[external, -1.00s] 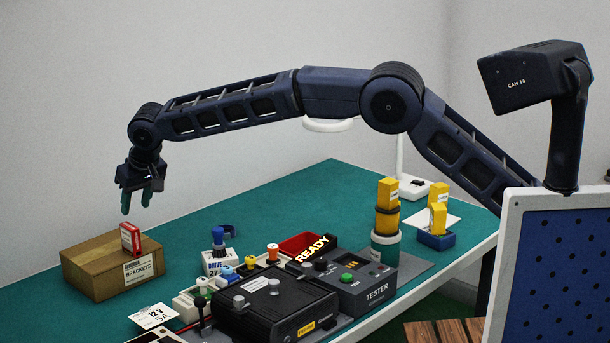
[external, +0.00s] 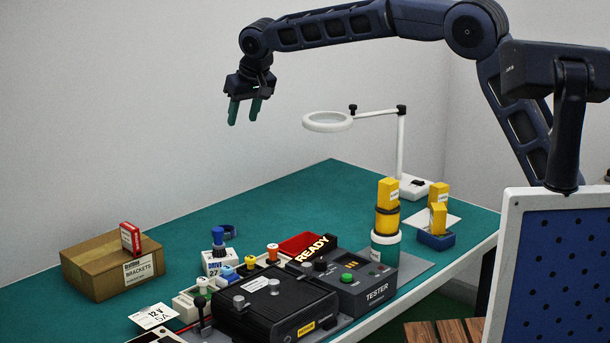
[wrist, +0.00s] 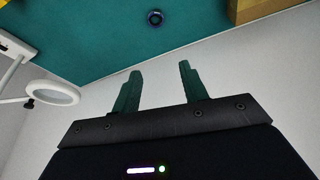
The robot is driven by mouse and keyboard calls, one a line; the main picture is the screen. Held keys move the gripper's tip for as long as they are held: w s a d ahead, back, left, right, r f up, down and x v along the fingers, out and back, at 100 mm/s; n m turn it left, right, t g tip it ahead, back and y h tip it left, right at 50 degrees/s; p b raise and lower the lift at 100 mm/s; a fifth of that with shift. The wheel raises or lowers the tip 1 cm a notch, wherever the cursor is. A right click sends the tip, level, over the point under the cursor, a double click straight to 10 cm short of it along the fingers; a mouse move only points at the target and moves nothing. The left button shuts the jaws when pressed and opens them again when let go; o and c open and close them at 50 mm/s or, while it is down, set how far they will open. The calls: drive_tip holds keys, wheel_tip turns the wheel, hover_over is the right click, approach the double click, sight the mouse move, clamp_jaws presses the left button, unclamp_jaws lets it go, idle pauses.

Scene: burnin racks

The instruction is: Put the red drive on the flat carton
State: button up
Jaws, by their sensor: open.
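The red drive (external: 130,238) stands upright on top of the flat carton (external: 90,270), a brown box labelled BRACKETS, at the left of the bench in the external view. My gripper (external: 244,121) is open and empty, high above the bench and well to the right of the carton. In the wrist view the two green fingers (wrist: 160,88) are apart with nothing between them. A corner of a brown box, seemingly the carton (wrist: 262,10), shows at the top right there. The drive is not visible in the wrist view.
A black tester (external: 360,290) with a READY sign and a black unit (external: 272,305) fill the front of the bench. Yellow drives (external: 388,192) stand at the right. A ring magnifier (external: 328,122) stands behind them. The green bench behind is mostly clear.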

drive_tip(key=w+d+r+m, duration=0.1)
drive_tip(key=w+d+r, duration=0.2)
drive_tip(key=d, duration=0.7)
drive_tip(key=w+d+r, duration=0.2)
drive_tip(key=d+r, duration=0.2)
drive_tip(key=d, duration=0.6)
drive_tip(key=s+d+r+m+h, duration=0.1)
drive_tip(key=d, duration=1)
drive_tip(key=s+d+r+m, duration=0.1)
drive_tip(key=s+d+r, duration=0.1)
drive_tip(key=d, duration=0.9)
drive_tip(key=s+d+m, duration=0.1)
drive_tip(key=s+d, duration=0.4)
drive_tip(key=d, duration=0.6)
drive_tip(key=s+d+f+m, duration=0.1)
drive_tip(key=s+d+f, duration=0.2)
drive_tip(key=s+d, duration=0.3)
drive_tip(key=s+d+f+m+h, duration=0.1)
drive_tip(key=s+d+f, duration=0.3)
drive_tip(key=s+d, duration=0.2)
drive_tip(key=s+d+f+t, duration=0.1)
drive_tip(key=s+d+f, duration=0.2)
drive_tip(key=s+d, duration=0.3)
drive_tip(key=s, duration=0.2)
drive_tip(key=shift+s+f+m+h, duration=0.3)
drive_tip(key=shift+s+f+m, duration=0.05)
drive_tip(key=shift+f+m, duration=0.05)
